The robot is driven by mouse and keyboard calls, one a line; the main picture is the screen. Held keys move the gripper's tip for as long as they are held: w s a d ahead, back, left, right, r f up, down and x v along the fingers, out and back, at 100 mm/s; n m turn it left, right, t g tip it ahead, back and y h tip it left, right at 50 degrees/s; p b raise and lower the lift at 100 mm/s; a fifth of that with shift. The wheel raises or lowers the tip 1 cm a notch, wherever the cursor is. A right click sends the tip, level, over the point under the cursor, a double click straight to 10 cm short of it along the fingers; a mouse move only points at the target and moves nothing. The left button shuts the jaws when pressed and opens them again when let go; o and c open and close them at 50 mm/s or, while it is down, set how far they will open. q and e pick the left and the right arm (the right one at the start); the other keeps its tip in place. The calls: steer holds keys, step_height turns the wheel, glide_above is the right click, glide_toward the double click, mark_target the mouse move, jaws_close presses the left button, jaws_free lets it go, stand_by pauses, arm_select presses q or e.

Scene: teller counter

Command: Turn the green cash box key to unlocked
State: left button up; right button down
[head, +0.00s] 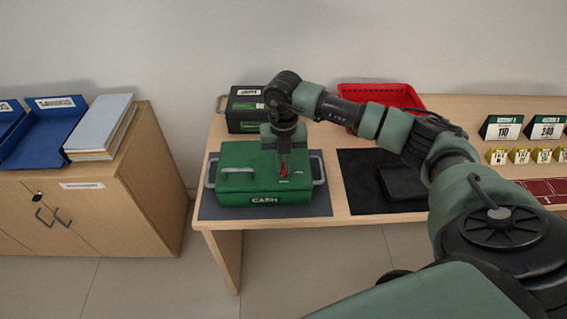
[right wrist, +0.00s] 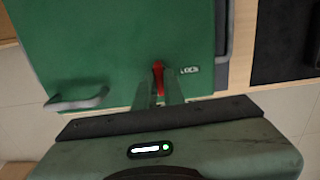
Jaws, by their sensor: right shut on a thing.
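The green cash box (head: 235,188), marked CASH on its front, sits on a grey mat (head: 318,204) at the left end of the counter. My right gripper (head: 283,170) points down over the right part of its lid. It is shut on the red key (right wrist: 158,70), which stands between the two fingers in the right wrist view. A small white label, apparently reading LOCK, lies just right of the key on the lid. The key's lower part and exact angle are partly hidden by the fingers. My left gripper is not in view.
A dark green box (head: 245,118) stands behind the cash box. A red tray (head: 382,95) is at the back, behind my right arm. A black mat (head: 360,185) with a dark item lies to the right. Number cards (head: 502,128) stand farther right. A wooden cabinet (head: 110,205) stands left, across a gap.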

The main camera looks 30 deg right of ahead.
mark_target(283, 166)
steer(key=shift+m, duration=0.3)
steer(key=c, duration=1.5)
jaws_free()
step_height(283, 166, up, 8)
steer(key=shift+f+b, duration=0.1)
steer(key=shift+b, duration=0.6)
